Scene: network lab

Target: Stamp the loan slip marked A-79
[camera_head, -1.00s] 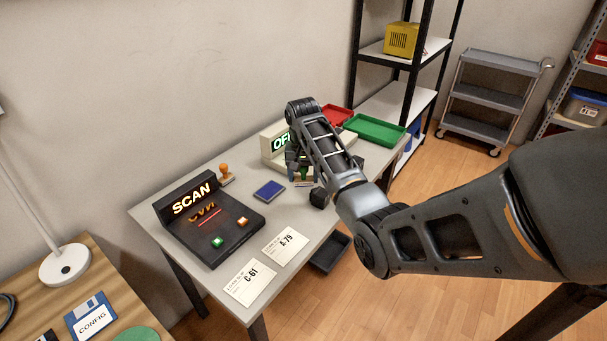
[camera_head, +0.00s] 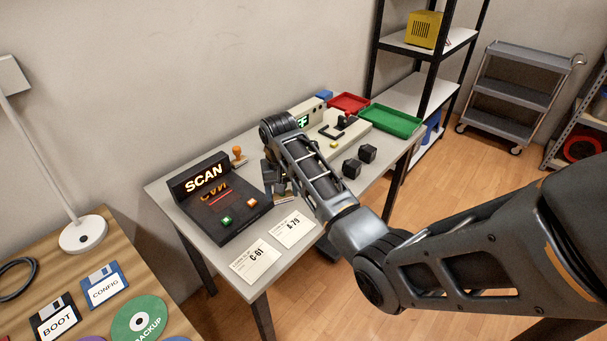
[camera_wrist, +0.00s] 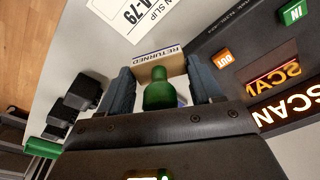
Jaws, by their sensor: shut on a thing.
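My gripper (camera_head: 281,190) is shut on a stamp with a green handle (camera_wrist: 158,94) and a pale block lettered RETURNED (camera_wrist: 157,58). It holds the stamp over the grey table, right of the scanner and behind the slips. The loan slip marked A-79 (camera_head: 294,229) lies flat at the table's front edge. It also shows at the top of the wrist view (camera_wrist: 133,14), beyond the stamp and apart from it. The slip marked C-61 (camera_head: 255,260) lies to its left. The blue ink pad is hidden now, behind my gripper or arm.
A black scanner (camera_head: 240,218) with a lit SCAN sign stands left of my gripper. An orange-handled stamp (camera_head: 238,153) stands behind it. Two black blocks (camera_head: 352,168) sit to the right. Red (camera_head: 349,103) and green (camera_head: 391,120) trays lie at the far end.

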